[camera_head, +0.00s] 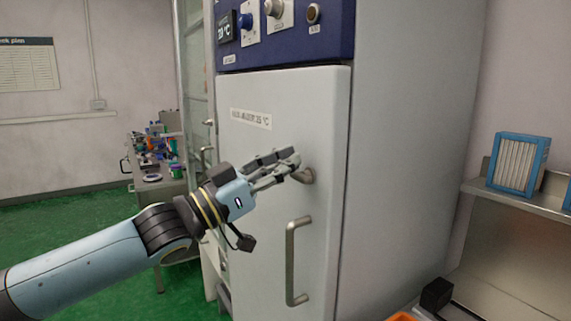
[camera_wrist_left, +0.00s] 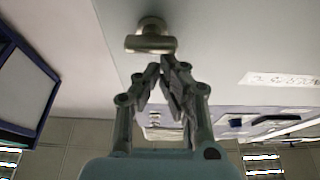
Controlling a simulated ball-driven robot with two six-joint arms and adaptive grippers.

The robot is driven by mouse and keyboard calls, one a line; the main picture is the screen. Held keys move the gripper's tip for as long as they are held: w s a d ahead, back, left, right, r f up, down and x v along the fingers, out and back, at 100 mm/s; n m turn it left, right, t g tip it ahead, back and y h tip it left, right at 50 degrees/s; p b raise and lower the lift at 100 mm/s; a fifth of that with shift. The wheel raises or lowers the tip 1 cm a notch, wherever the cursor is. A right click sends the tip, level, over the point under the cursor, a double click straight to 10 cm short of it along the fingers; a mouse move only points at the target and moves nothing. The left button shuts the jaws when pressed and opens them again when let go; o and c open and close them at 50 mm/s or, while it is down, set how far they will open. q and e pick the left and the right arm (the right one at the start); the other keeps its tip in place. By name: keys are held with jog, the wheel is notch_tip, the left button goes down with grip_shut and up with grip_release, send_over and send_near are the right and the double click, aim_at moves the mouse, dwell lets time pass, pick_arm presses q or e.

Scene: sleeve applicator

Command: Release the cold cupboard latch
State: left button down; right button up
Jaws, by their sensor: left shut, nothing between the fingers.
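The cold cupboard (camera_head: 270,180) is tall and white with a blue control panel on top. Its door latch (camera_head: 308,175) is a small metal knob with a bar, near the door's right edge. My left gripper (camera_head: 296,158) is shut and empty, its fingertips at the latch and partly covering it. In the left wrist view the latch (camera_wrist_left: 151,38) stands just beyond the shut fingertips (camera_wrist_left: 163,65); I cannot tell if they touch. A vertical metal door handle (camera_head: 291,262) is below the latch. My right gripper is not in view.
The control panel (camera_head: 335,35) with knobs is above the door. A steel shelf (camera_head: 530,203) with a blue-framed box (camera_head: 518,163) stands at the right. A cluttered bench (camera_head: 150,165) is at the back left. Green floor (camera_head: 60,240) is clear at the left.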

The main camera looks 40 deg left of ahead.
pick_arm(q)
jog(key=shift+a+n+y+p, duration=0.15)
jog(key=shift+n+y+p, duration=0.25)
jog(key=shift+n, duration=0.6)
